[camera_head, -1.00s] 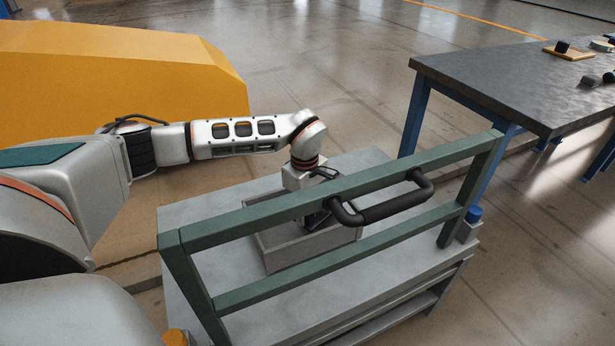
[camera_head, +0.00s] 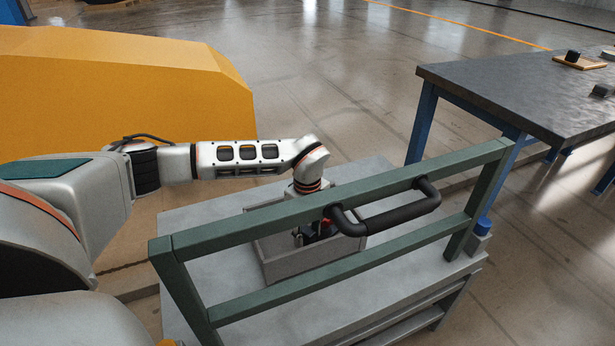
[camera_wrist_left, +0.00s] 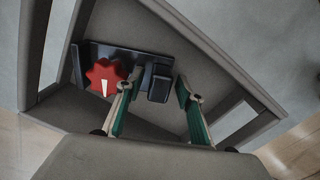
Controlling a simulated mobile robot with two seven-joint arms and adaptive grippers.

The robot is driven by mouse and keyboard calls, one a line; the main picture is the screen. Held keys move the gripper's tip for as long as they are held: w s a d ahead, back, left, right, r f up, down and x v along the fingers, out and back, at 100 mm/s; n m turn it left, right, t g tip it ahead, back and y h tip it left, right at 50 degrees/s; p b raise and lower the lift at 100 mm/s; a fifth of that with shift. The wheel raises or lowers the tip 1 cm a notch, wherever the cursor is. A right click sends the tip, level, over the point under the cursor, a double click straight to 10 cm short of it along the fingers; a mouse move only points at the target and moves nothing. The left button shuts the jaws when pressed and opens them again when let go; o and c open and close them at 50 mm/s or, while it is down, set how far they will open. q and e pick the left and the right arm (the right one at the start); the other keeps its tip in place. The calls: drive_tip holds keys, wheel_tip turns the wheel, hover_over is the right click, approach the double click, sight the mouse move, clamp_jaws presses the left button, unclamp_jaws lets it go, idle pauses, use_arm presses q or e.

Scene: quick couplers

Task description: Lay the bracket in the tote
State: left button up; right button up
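The bracket (camera_wrist_left: 130,57) is a dark plate with a red star-shaped knob (camera_wrist_left: 104,76) and a black block (camera_wrist_left: 160,84). In the left wrist view it lies inside the grey tote (camera_wrist_left: 212,58), along one wall. My left gripper (camera_wrist_left: 154,98) is open, its two green-padded fingers spread apart with the black block between and beyond their tips. In the head view the left gripper (camera_head: 309,234) reaches down into the tote (camera_head: 312,264), and a bit of red shows beside it. The tote wall and cart rail partly hide the fingers and bracket there. My right gripper is not in view.
The tote stands on a grey cart (camera_head: 230,286). The cart's green rail (camera_head: 270,219) with a black handle (camera_head: 400,214) crosses in front of it. A dark workbench (camera_head: 500,85) with small parts stands at right. A large yellow block (camera_head: 120,95) is at left.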

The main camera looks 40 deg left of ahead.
use_arm(q)
drive_tip(key=shift+r, duration=0.1)
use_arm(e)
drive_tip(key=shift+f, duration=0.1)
use_arm(q)
drive_tip(key=r, duration=0.2)
drive_tip(key=r+p, duration=0.1)
drive_tip(key=r, duration=0.1)
drive_tip(key=r+p, duration=0.1)
drive_tip(key=r, duration=0.1)
drive_tip(key=shift+w+r, duration=0.15)
drive_tip(key=shift+w, duration=0.1)
drive_tip(key=r, duration=0.2)
drive_tip(key=r+p, duration=0.1)
drive_tip(key=r, duration=0.1)
drive_tip(key=r+p, duration=0.1)
drive_tip(key=shift+s+r, duration=0.3)
drive_tip(key=shift+r, duration=0.1)
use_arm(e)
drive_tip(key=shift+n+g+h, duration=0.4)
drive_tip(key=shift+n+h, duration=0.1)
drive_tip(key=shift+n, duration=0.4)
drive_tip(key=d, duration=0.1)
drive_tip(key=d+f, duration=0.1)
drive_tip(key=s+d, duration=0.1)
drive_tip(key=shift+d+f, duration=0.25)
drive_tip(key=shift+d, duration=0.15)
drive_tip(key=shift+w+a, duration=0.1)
